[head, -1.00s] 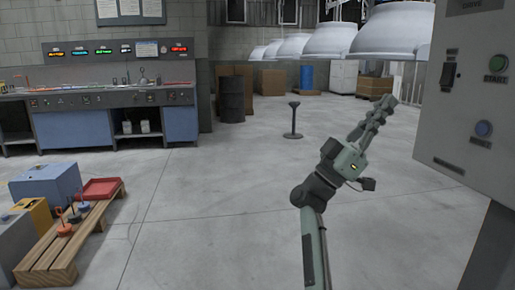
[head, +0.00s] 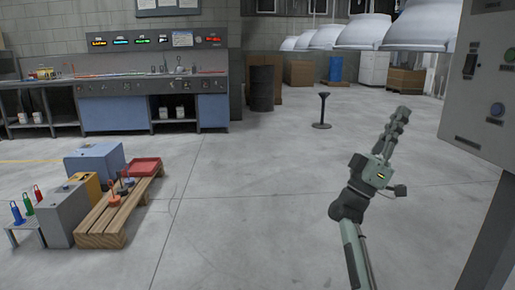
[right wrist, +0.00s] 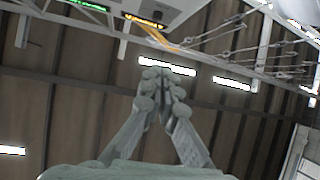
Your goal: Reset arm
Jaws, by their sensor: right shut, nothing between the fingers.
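My right arm rises from the bottom right of the head view. Its grey-green gripper (head: 400,116) points up and to the right over open floor, holding nothing. In the right wrist view the fingers of this gripper (right wrist: 165,78) meet at their tips with nothing between them. Behind them in that view is the ceiling with lit lamps. My left gripper does not show in either view.
A grey cabinet with buttons (head: 485,85) stands close on the right. A wooden pallet (head: 103,222) with boxes and a red tray (head: 143,166) is at left. A workbench (head: 130,87) lines the back wall. A small post stand (head: 322,110) stands mid-floor.

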